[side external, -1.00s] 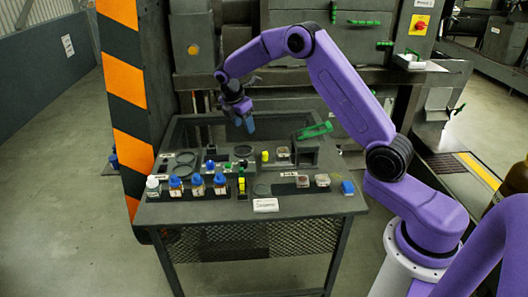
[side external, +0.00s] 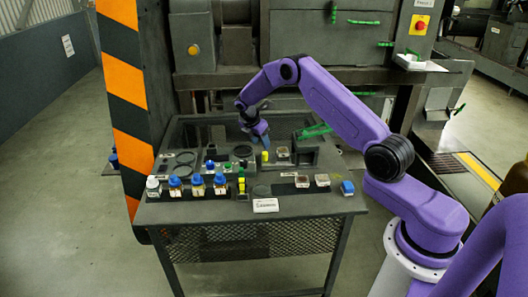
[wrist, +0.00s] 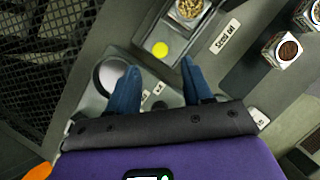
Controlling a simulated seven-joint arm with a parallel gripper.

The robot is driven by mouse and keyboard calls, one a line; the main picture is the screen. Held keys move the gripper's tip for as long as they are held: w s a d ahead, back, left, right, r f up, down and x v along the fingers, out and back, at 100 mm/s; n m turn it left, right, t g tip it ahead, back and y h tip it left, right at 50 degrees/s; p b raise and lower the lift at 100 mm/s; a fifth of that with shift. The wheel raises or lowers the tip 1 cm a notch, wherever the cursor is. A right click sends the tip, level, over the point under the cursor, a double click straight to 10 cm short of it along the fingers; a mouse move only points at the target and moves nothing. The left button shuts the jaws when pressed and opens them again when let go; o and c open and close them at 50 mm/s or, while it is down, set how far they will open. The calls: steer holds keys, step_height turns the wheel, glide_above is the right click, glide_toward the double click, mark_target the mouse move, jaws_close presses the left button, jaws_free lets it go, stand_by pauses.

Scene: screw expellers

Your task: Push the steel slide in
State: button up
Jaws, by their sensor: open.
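The steel slide appears to be the grey plate (wrist: 150,36) that carries a round yellow knob (wrist: 160,49) at its near end and a clear cup of seeds (wrist: 188,9) farther along. In the side view the yellow knob (side external: 265,156) stands on the bench, with the cup (side external: 283,152) to its right. My gripper (wrist: 158,76) is open and empty, its two blue fingers apart. In the wrist view the knob lies just ahead of the gap between the fingertips. In the side view my gripper (side external: 261,139) hangs above and slightly left of the knob; contact is not visible.
A dark housing with a green handle (side external: 314,131) stands behind the cup. Sample cups (wrist: 283,49) lie to the right.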

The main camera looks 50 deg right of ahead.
mark_target(265, 153)
steer(key=x, duration=0.6)
steer(key=shift+d+f, duration=0.2)
steer(key=shift+f, duration=0.1)
